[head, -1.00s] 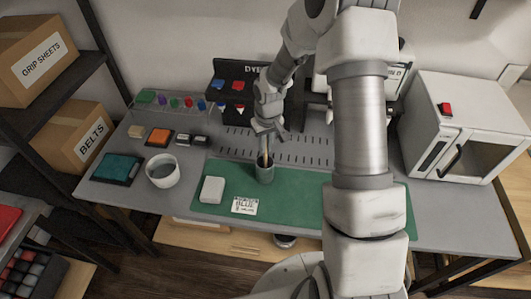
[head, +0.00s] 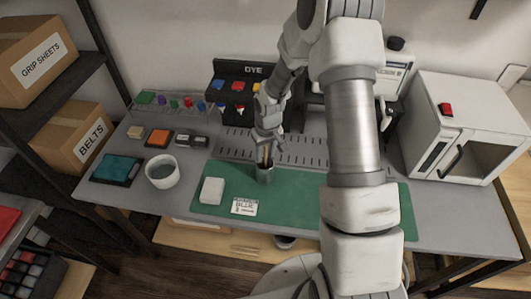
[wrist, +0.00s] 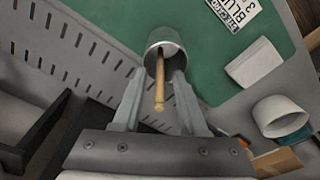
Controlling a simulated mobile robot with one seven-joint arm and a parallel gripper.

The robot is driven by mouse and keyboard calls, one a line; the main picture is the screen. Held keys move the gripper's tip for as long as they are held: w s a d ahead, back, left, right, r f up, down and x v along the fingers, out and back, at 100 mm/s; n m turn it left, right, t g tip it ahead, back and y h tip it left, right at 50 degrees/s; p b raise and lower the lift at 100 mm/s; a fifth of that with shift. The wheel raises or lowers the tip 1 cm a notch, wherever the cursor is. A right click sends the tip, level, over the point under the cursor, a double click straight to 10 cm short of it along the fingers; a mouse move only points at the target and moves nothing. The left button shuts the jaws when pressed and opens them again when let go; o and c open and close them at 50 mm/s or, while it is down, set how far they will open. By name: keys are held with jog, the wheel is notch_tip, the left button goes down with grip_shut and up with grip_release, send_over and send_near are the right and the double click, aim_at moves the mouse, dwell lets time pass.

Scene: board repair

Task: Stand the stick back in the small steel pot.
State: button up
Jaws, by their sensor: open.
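The small steel pot (head: 265,175) stands upright on the green mat, and it shows at the top middle of the wrist view (wrist: 165,42). The thin wooden stick (wrist: 159,90) stands in the pot, its lower end inside and hidden and its upper part rising past the rim toward my gripper. My gripper (head: 267,141) is just above the pot, pointing down. In the wrist view its fingers (wrist: 157,80) are apart on either side of the stick, with gaps visible, so the stick is not held.
On the green mat (head: 305,205) are a white block (head: 212,190) and a label card (head: 244,207). A white cup (head: 162,172) stands to the left. A dye rack (head: 238,85) is behind, and a white oven (head: 462,127) is at the right.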

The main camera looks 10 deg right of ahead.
jog(key=s+r+t+h, duration=0.1)
jog(key=s+r, duration=0.4)
jog(key=r, duration=0.9)
jog(key=s+r+t, duration=0.1)
jog(key=s+r, duration=0.4)
jog(key=r, duration=0.8)
jog(key=s+r+m+t, duration=0.1)
jog(key=s+r, duration=0.2)
jog(key=s, duration=0.4)
jog(key=s+r+m+t, duration=0.1)
jog(key=s+r, duration=0.3)
jog(key=s, duration=0.4)
jog(key=shift+r+y+p, duration=0.15)
jog(key=shift+y+p, duration=0.25)
jog(key=shift+s, duration=0.15)
